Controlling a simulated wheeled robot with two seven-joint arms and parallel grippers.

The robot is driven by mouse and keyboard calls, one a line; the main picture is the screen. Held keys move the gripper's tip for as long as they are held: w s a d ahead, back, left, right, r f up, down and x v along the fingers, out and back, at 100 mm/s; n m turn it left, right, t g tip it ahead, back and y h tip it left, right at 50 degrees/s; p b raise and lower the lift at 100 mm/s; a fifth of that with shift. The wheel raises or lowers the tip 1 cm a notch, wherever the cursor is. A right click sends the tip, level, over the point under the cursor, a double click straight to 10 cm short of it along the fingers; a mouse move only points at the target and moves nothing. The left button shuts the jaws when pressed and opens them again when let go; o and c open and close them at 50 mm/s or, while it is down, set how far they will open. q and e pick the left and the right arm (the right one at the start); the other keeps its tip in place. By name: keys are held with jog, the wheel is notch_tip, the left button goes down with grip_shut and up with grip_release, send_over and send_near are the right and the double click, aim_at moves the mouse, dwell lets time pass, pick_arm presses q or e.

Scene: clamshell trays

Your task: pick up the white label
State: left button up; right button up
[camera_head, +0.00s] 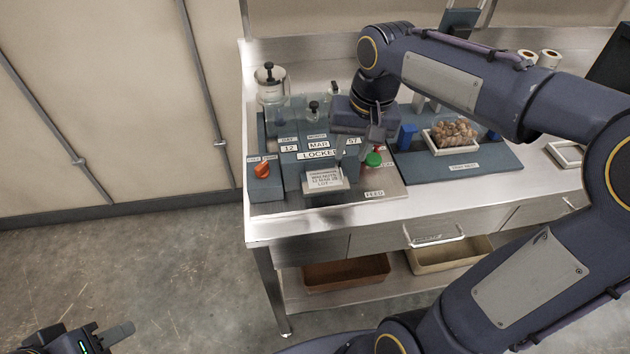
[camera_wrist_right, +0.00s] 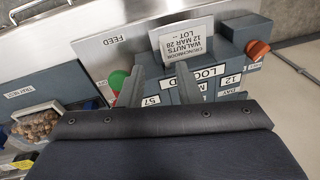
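The white label (camera_head: 325,180), printed with walnuts, a date and a lot line, stands tilted at the front of the blue-grey label machine (camera_head: 293,172). It also shows in the right wrist view (camera_wrist_right: 186,43), just beyond my fingertips. My right gripper (camera_head: 355,148) is above the machine, behind and to the right of the label. In the right wrist view its two fingers (camera_wrist_right: 158,75) are apart with nothing held between them. The label's lower edge is hard to make out. My left gripper (camera_head: 105,334) is low at the bottom left, far from the bench, partly cut off.
An orange knob (camera_head: 262,169) is left of the label and a green button (camera_head: 373,159) right of it. A tray of walnuts (camera_head: 455,150) and a blue block (camera_head: 406,136) stand further right. The steel bench's front strip (camera_head: 400,205) is clear.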

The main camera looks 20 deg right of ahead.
aim_at(342, 174)
jog(key=f, duration=0.4)
jog(key=w+f, duration=0.1)
jog(key=f, duration=0.1)
jog(key=shift+a, duration=0.4)
jog(key=shift+s, duration=0.1)
grip_shut()
